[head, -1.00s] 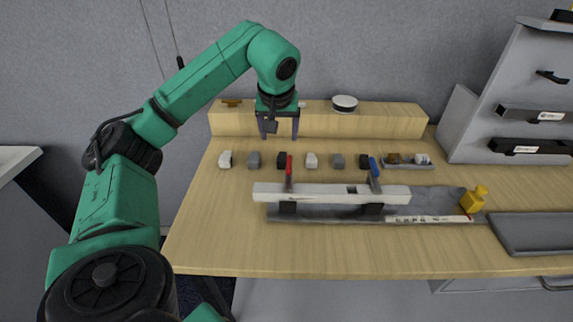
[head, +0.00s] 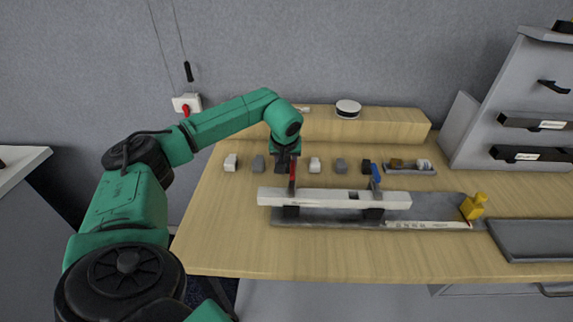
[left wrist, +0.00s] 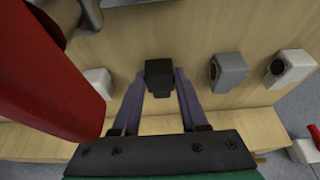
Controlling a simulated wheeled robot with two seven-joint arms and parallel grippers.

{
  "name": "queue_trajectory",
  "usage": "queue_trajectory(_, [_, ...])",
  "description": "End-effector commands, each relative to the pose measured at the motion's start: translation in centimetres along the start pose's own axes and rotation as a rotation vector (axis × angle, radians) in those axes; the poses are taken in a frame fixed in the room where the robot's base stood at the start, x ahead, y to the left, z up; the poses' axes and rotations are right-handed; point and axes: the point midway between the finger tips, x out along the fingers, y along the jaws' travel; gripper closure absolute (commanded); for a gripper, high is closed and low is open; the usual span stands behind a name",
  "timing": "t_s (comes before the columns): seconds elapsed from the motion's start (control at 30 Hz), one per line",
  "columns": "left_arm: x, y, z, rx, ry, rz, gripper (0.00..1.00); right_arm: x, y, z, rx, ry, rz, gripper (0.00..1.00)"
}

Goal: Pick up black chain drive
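The black chain drive, a small black block (left wrist: 160,75), lies in a row of small blocks on the wooden table. In the left wrist view it sits between the two fingertips of my left gripper (left wrist: 162,78), one finger on each side. The fingers look open and spread just wider than the block; whether either touches it I cannot tell. In the head view my left gripper (head: 285,165) is down over the block's place in the row and mostly hides the block. Another black block (head: 367,166) stands farther right. My right gripper is not in view.
A white bar (head: 330,198) with a red clamp handle (head: 293,172) and a blue one (head: 377,172) lies just in front; the red handle is close to my gripper. Neighbouring grey (left wrist: 228,71) and white (left wrist: 97,80) blocks flank it. A wooden ledge (head: 370,122) runs behind.

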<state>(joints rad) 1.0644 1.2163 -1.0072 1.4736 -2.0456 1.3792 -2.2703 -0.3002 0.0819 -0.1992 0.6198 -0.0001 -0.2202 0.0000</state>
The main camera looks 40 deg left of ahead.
Motion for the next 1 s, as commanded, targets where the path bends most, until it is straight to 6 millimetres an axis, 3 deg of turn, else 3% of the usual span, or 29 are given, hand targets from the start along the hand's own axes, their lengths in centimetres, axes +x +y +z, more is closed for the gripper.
queue_trajectory(0.03, [0.0,0.0,0.0,0.0,0.0,0.0,0.8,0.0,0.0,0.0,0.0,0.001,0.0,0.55])
queue_trajectory(0.1, [0.0,0.0,0.0,0.0,0.0,0.0,1.0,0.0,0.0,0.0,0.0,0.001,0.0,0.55])
queue_trajectory(0.37, [-0.1,0.0,-0.1,-0.001,0.001,0.0,1.0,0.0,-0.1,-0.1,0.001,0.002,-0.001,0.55])
queue_trajectory(0.57, [-1.7,0.0,-0.8,-0.003,0.003,0.001,1.0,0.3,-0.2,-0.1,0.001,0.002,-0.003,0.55])
queue_trajectory(0.67, [-3.9,0.1,-1.7,-0.003,0.004,0.004,1.0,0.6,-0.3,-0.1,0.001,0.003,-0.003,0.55])
queue_trajectory(1.0, [-15.4,0.1,-6.4,-0.002,0.003,0.005,1.0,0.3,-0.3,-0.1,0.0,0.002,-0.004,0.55])
